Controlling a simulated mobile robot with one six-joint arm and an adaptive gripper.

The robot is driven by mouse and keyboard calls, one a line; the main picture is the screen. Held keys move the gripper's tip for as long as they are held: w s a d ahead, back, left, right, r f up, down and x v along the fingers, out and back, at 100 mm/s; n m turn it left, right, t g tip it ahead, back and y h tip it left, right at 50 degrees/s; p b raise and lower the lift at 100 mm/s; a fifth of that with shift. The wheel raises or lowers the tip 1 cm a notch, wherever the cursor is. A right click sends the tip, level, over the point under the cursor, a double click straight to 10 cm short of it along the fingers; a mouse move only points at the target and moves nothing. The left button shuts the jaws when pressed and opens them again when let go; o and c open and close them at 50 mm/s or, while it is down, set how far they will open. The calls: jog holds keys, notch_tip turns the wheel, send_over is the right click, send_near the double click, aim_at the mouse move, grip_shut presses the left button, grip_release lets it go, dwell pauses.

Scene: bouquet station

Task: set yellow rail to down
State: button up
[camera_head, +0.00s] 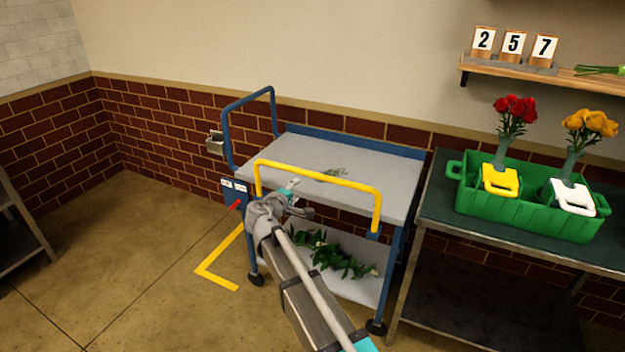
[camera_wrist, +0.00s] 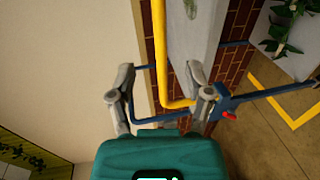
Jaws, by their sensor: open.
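The yellow rail (camera_head: 320,174) stands raised as an upside-down U along the near long side of the grey and blue cart (camera_head: 365,205). Its top bar is above the upper shelf. My gripper (camera_head: 291,190) is at the near side of the rail, below its top bar and toward its left end. In the wrist view the rail (camera_wrist: 165,45) runs down between the two open fingers of my gripper (camera_wrist: 166,84) and bends near the right finger. I cannot tell if a finger touches it. A red lever (camera_head: 234,205) is on the cart's left end, also in the wrist view (camera_wrist: 229,115).
A blue handle (camera_head: 224,130) rises at the cart's left end. Leafy stems (camera_head: 345,262) lie on its lower shelf. A dark table (camera_head: 437,212) with a green crate (camera_head: 520,220) of flowers stands close on the right. The floor left of the cart is open, with a yellow corner mark (camera_head: 208,273).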

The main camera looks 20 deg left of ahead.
aim_at(313, 176)
jog(key=shift+w, duration=0.1)
dwell(0.3)
jog(key=b+x, duration=0.2)
jog(key=x, duration=1.1)
jog(key=shift+w+f+b, duration=0.15)
jog(key=shift+w+b, duration=0.15)
jog(key=shift+b, duration=0.05)
jog(key=shift+c, duration=0.3)
grip_shut()
